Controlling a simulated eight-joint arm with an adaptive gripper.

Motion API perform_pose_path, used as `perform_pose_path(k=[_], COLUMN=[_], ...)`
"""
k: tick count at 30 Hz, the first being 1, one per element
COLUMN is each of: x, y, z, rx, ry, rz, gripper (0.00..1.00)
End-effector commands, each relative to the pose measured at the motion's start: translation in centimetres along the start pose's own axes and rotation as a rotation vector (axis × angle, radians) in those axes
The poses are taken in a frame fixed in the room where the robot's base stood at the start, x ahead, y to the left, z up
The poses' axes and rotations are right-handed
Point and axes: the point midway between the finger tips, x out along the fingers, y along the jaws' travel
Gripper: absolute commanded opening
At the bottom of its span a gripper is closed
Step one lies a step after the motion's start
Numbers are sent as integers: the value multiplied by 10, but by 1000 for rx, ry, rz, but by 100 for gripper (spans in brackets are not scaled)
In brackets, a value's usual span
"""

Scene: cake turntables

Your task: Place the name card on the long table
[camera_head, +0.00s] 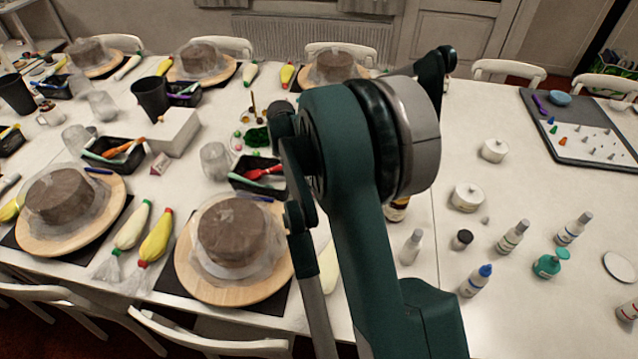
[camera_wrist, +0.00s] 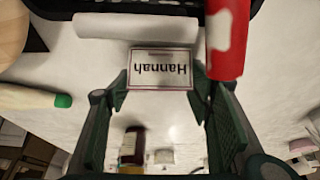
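The name card (camera_wrist: 160,75) is a small white rectangle with a dark border and the word "Hannah", upside down in the wrist view. It lies between the two fingertips of my gripper (camera_wrist: 160,86), which are spread about as wide as the card. The fingertips reach its left and right edges, but I cannot tell whether they press on it or whether it is lifted. In the head view my arm hides the gripper and this card. The long white table (camera_head: 462,325) fills most of the head view.
A red and white object (camera_wrist: 229,40) stands close by the right finger. A white roll-like object (camera_wrist: 137,27) lies beyond the card. A cake (camera_head: 233,232) on a turntable and a black tray (camera_head: 250,182) of tools are left of my arm. Bottles (camera_head: 477,281) stand to the right.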

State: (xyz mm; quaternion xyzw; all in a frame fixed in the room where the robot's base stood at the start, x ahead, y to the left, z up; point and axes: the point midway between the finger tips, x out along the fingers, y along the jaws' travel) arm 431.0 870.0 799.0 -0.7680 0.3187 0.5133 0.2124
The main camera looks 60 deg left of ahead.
Motion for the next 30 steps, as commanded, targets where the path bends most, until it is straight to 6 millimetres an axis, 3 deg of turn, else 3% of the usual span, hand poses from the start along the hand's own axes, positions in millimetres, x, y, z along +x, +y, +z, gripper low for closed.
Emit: perform_pose_path(k=[14,18,30], x=[5,5,4], y=[0,0,0], z=[2,2,2], rx=[0,0,0], ry=[0,0,0], rz=[0,0,0], gripper=[46,66,66])
